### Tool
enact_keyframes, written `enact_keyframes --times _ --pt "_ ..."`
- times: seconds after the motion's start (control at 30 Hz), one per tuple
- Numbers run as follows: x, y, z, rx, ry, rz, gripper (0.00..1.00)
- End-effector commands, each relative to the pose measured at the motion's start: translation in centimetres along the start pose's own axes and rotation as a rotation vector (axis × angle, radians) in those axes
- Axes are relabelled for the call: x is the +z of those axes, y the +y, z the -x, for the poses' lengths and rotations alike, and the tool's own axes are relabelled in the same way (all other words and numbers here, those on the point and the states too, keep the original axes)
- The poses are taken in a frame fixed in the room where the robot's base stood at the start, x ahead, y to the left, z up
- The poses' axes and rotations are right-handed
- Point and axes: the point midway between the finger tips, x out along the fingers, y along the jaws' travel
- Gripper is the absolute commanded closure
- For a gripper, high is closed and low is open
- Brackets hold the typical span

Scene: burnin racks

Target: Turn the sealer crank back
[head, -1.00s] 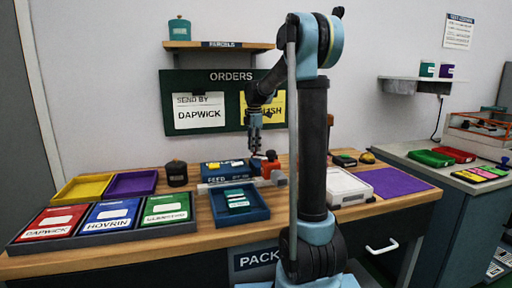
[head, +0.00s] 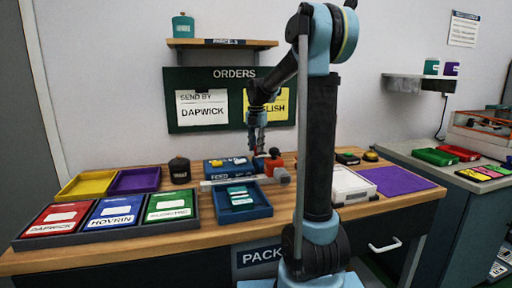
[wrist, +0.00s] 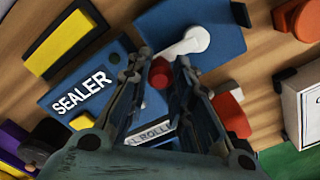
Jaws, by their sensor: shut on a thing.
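The sealer is a blue machine with a SEALER label (wrist: 85,90) in the wrist view. In the head view its blue body (head: 226,167) stands on the wooden bench. The crank shows in the wrist view as a white arm (wrist: 193,40) on a round hub, with a dark red knob (wrist: 159,73) at its end. My gripper (wrist: 161,66) points down over the sealer, its fingers on either side of the knob and shut on it. In the head view my gripper (head: 257,149) is above the sealer; the knob is too small to make out there.
A red part (wrist: 231,114) lies right of my fingers in the wrist view. A blue tray (head: 243,213) stands in front of the sealer. A white box (head: 352,185) and purple mat (head: 398,180) lie right.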

Motion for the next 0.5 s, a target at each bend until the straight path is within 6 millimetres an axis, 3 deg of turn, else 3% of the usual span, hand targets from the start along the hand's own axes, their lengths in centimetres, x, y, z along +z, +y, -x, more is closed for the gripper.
enact_keyframes --times 0.5 --pt "-0.04 -0.28 -0.03 -0.003 -0.001 0.031 1.0"
